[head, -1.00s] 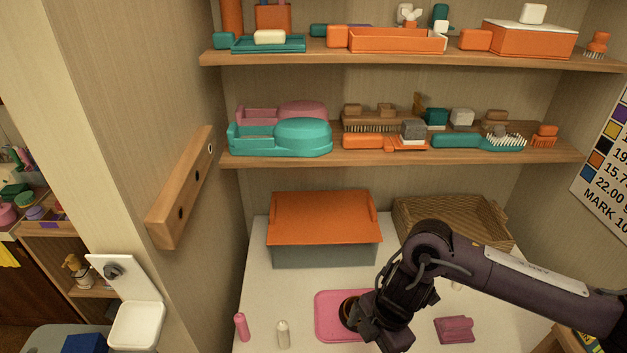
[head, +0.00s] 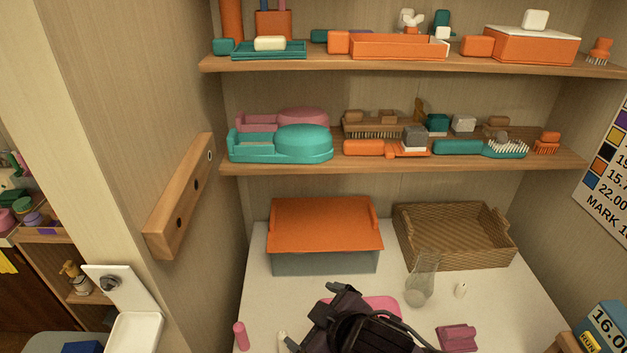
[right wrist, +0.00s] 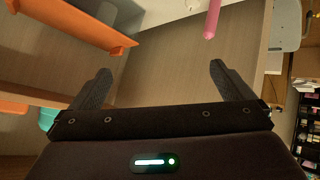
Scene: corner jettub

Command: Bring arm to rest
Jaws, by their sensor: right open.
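My right arm (head: 355,325) is folded low at the bottom middle of the head view, over the white counter (head: 262,290). Beyond the fingers are a wooden surface, an orange edge (right wrist: 80,24) at upper left and a pink stick-like item (right wrist: 212,20) at the top. My left gripper is in neither view.
The arm partly covers a pink mat (head: 382,303). Behind are an orange-lidded box (head: 322,225), a wicker basket (head: 450,240) and loaded shelves (head: 400,163).

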